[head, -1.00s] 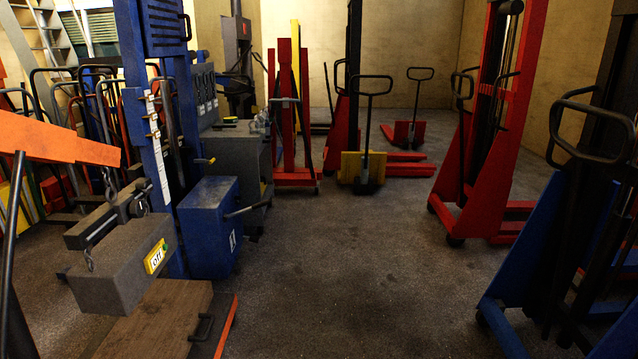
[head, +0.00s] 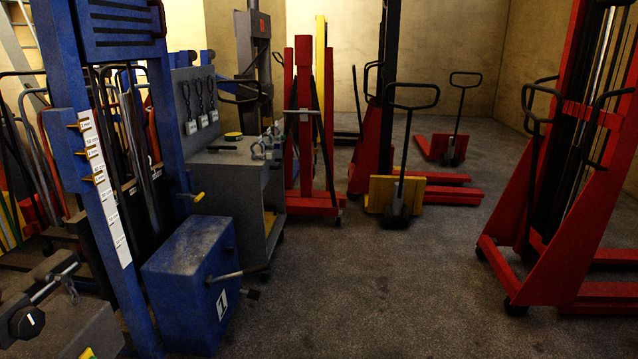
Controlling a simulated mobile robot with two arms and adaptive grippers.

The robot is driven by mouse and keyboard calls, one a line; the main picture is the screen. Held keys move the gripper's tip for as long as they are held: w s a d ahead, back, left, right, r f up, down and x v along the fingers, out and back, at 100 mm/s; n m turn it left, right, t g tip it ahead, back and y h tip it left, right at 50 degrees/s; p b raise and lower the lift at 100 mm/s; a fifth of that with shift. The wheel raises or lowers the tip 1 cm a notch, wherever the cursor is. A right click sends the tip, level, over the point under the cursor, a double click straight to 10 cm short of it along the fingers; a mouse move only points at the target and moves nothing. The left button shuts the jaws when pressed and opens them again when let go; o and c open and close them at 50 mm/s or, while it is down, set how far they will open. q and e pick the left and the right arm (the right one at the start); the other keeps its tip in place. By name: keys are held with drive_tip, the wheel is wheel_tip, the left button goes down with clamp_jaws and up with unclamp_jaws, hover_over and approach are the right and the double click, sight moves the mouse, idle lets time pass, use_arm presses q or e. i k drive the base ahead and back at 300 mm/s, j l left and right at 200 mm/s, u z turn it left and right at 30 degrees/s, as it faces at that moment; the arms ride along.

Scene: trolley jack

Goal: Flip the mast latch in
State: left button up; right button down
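A blue mast (head: 88,205) stands at the left, with a white marked strip (head: 104,185) down its front. Small brass-yellow latches or pins (head: 90,153) stick out beside labels on the strip. A yellow-tipped lever (head: 197,197) juts from the mast's right side. I cannot tell which of these is the mast latch, nor whether it is in or out. A blue box (head: 185,280) with a grey handle sits at the mast's foot. Neither gripper is in view.
A grey block (head: 85,338) and a bar with a black knob (head: 27,322) fill the lower left corner. A grey tool cart (head: 235,185) stands behind the mast. Red lifts (head: 560,240) stand at the right and a red-and-yellow one mid-back. The middle floor (head: 370,290) is clear.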

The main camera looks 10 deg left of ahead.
sight(186, 197)
drive_tip(key=i, duration=2.05)
drive_tip(key=i+u, duration=0.8)
drive_tip(key=i+l+u, duration=0.4)
drive_tip(key=i+j+u, duration=0.1)
drive_tip(key=i+u, duration=0.45)
drive_tip(key=u, duration=0.2)
drive_tip(key=i+u, duration=0.4)
drive_tip(key=k+l, duration=0.05)
drive_tip(key=k, duration=0.05)
